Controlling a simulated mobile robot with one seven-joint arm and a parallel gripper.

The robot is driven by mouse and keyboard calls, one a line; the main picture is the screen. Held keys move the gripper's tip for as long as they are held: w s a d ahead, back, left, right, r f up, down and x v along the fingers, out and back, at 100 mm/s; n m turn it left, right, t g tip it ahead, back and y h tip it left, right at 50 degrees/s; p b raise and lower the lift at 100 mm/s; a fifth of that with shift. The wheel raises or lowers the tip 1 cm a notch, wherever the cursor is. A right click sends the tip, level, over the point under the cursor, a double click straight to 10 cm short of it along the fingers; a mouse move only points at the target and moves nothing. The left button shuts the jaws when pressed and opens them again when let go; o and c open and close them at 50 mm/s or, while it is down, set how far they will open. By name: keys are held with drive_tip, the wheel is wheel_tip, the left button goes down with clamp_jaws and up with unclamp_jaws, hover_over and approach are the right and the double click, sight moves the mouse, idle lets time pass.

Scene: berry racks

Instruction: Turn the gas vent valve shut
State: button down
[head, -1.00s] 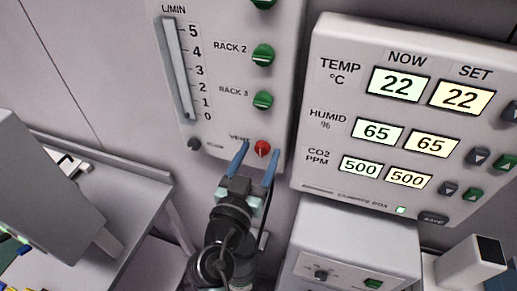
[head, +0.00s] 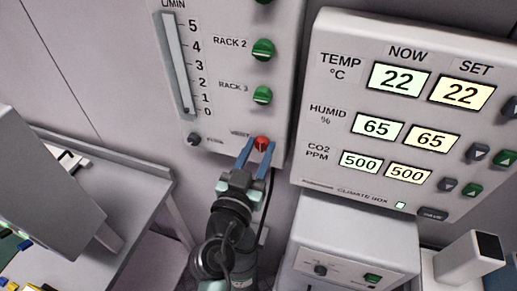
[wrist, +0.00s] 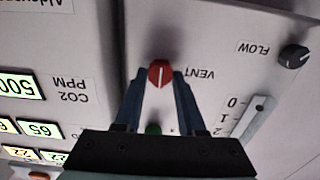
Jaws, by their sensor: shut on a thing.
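The gas vent valve is a red round knob (head: 261,142) low on the grey gas panel (head: 215,75), beside a label reading VENT. In the wrist view the red knob (wrist: 160,74) sits between my two blue fingertips, and its white pointer line runs nearly straight up and down in the picture. My gripper (head: 260,149) is shut on the knob from below, with one finger on each side. The fingers hide a little of the knob's sides.
Green RACK 2 (head: 262,50) and RACK 3 (head: 262,95) knobs sit above the valve. A dark FLOW knob (head: 194,139) lies to its left, under a flow scale. The climate box (head: 330,160) with lit displays is close on the right. A grey bench (head: 125,190) stands at left.

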drive_tip(key=shift+n, duration=0.3)
drive_tip(key=n+b, duration=0.1)
drive_tip(key=n, duration=0.2)
drive_tip(key=shift+n, duration=0.4)
drive_tip(key=n, duration=0.4)
drive_tip(key=shift+a, duration=0.1)
drive_tip(key=n, duration=0.5)
drive_tip(key=shift+p, duration=0.3)
drive_tip(key=n+p, duration=0.1)
drive_tip(key=n, duration=0.3)
drive_tip(key=shift+f, duration=0.15)
drive_tip(key=shift+n, duration=0.3)
drive_tip(key=c, duration=0.5)
unclamp_jaws()
